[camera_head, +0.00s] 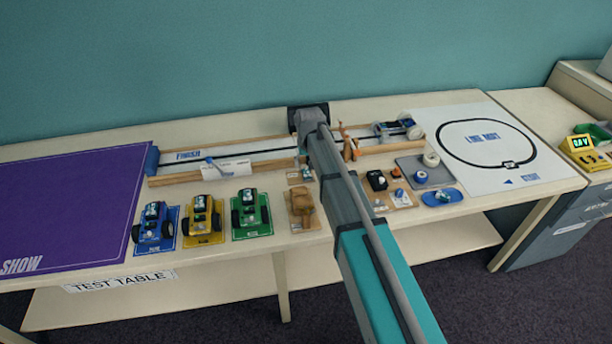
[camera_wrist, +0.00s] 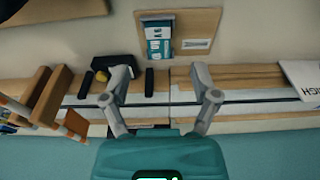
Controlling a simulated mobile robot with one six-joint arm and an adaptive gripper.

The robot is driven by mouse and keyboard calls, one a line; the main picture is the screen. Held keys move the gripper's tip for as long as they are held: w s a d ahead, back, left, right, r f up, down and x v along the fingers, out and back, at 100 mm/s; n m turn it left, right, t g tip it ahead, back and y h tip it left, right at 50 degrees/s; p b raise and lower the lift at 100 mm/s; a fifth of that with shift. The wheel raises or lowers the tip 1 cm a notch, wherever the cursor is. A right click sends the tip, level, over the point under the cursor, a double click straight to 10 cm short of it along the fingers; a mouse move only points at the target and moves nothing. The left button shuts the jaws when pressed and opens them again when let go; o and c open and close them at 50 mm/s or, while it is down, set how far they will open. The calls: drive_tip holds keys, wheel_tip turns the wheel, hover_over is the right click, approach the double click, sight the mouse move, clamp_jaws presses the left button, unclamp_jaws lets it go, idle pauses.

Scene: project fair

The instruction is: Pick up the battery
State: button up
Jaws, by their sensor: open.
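A small teal-and-white block (camera_wrist: 158,38), which looks like the battery, sits on a brown board (camera_wrist: 203,22) at the top of the wrist view. In the head view, a small block (camera_head: 306,173) on a tan board beside my arm appears to be the same thing; its detail is too small to read. My gripper (camera_wrist: 160,80) is open and empty, its two fingers apart over the wooden track. The block lies beyond the fingertips, roughly in line with the gap between them, not touching. In the head view my arm hides the fingertips.
A wooden ramp-like structure (camera_wrist: 45,100) and a dark part (camera_wrist: 112,66) stand left of the gripper in the wrist view. A white card (camera_wrist: 303,78) is at right. In the head view, blue, yellow and green cars (camera_head: 250,213) stand along the table front (camera_head: 100,285).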

sight(307, 172)
drive_tip(key=shift+f, duration=0.15)
drive_tip(key=shift+w+f+b, duration=0.2)
drive_tip(key=shift+f+b, duration=0.6)
drive_tip(key=shift+b, duration=0.05)
drive_tip(key=shift+w+f+b, duration=0.15)
drive_tip(key=shift+f+b, duration=0.7)
drive_tip(key=shift+b, duration=0.05)
drive_tip(key=shift+w+f+b, duration=0.2)
drive_tip(key=shift+f+b, duration=0.6)
drive_tip(key=shift+b, duration=0.05)
clamp_jaws()
drive_tip(key=shift+r, duration=0.2)
wheel_tip(307, 172, up, 2)
drive_tip(key=shift+r+p, duration=0.1)
drive_tip(key=shift+p, duration=1.15)
drive_tip(key=s+d+r+p, duration=0.6)
drive_tip(key=s+r+p, duration=0.4)
drive_tip(key=s, duration=0.2)
drive_tip(key=shift+s+r+p, duration=0.25)
drive_tip(key=shift+s+p, duration=0.05)
drive_tip(key=shift+s, duration=0.1)
